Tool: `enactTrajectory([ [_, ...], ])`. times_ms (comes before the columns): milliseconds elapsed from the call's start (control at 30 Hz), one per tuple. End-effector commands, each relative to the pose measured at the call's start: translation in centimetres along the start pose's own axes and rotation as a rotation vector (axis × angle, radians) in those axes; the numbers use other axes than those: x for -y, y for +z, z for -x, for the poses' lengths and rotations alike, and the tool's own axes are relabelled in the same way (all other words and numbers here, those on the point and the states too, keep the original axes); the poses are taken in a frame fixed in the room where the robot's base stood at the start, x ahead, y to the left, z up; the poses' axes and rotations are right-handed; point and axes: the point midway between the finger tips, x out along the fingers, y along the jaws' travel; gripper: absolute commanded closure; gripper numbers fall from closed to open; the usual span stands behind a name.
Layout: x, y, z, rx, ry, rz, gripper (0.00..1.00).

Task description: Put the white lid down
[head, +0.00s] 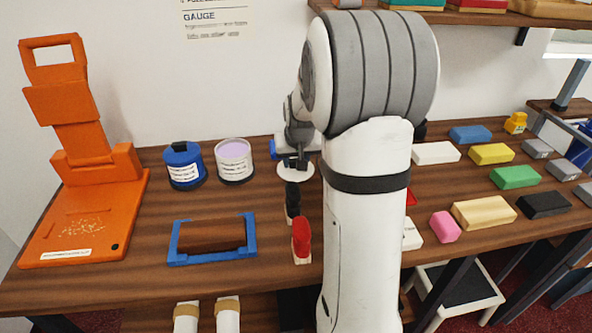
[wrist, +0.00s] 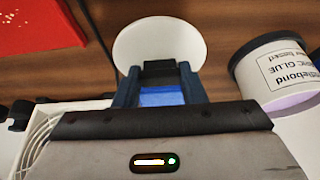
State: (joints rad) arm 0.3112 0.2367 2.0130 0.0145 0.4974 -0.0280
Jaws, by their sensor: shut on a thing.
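The white lid (wrist: 150,42) is a round, flat disc with a dark block on it at the fingertips, seen in the wrist view. My gripper (wrist: 158,78) is shut on this dark part, with a finger on each side. In the head view the lid (head: 296,172) shows under my gripper (head: 297,160), near the back of the wooden counter and right of the lilac-topped can. My gripper hides part of the lid there. I cannot tell whether the lid touches the counter or hangs just above it.
A white can with a lilac top (head: 234,160) and a blue can (head: 184,165) stand left of the lid. A blue frame (head: 212,258), a red-topped stamp-like thing (head: 301,240) and an orange stand (head: 85,220) are on the counter. Coloured blocks lie at right. Bare wood lies before the cans.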

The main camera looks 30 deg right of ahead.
Motion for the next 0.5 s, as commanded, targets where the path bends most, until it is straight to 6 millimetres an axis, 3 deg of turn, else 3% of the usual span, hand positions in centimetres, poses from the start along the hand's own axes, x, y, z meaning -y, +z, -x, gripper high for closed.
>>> enactTrajectory([
  [233, 0.4, 1.3, -3.0, 0.004, -0.003, 0.008, 0.92],
  [500, 0.5, 1.4, -3.3, 0.001, -0.004, 0.010, 0.92],
])
